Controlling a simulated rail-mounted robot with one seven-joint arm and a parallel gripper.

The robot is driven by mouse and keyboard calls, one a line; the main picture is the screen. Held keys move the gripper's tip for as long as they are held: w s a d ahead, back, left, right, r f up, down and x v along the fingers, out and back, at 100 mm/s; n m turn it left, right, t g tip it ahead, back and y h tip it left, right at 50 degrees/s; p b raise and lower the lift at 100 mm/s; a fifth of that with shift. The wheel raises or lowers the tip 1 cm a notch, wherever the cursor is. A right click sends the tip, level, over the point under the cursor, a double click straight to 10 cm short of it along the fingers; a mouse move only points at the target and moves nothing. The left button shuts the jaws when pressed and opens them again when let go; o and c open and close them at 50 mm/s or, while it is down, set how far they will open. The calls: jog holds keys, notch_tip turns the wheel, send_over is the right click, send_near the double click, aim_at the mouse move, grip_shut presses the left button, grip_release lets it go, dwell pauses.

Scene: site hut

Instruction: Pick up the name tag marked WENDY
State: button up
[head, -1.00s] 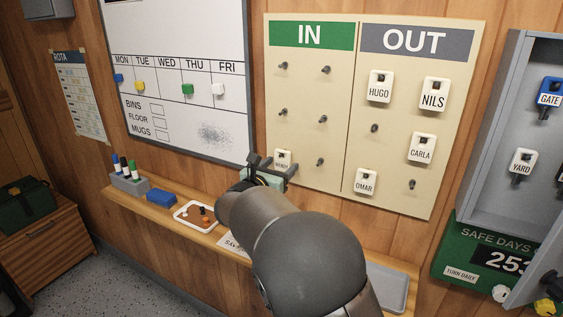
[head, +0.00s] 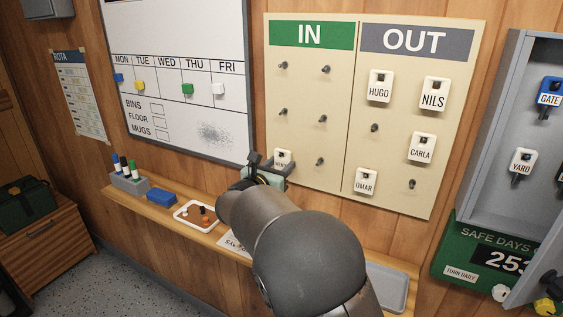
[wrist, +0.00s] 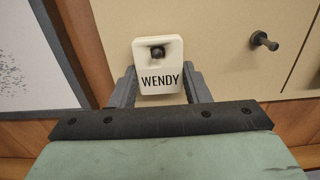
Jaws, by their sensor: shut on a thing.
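The WENDY name tag (wrist: 160,68) is white with black letters and a hole at its top, through which a dark peg shows. It hangs at the lower left of the IN side of the board, and in the head view (head: 282,158) my gripper partly covers it. My gripper (wrist: 160,88) has one finger at each side edge of the tag's lower half and is shut on it. In the head view my gripper (head: 270,168) is at the board's lower left corner, with my arm reaching up from below.
The IN/OUT board (head: 355,60) has bare pegs beside the tag. HUGO (head: 379,86), NILS (head: 433,94), CARLA (head: 421,149) and OMAR (head: 366,182) tags hang under OUT. A shelf (head: 120,205) below holds a small tray (head: 182,222). A whiteboard (head: 180,60) is at left, an open key cabinet (head: 490,185) at right.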

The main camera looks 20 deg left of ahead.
jog(key=shift+r, duration=0.25)
jog(key=shift+s, duration=0.15)
jog(key=b+v, duration=0.1)
jog(key=v, duration=0.5)
jog(key=shift+s, duration=0.35)
dwell(0.8)
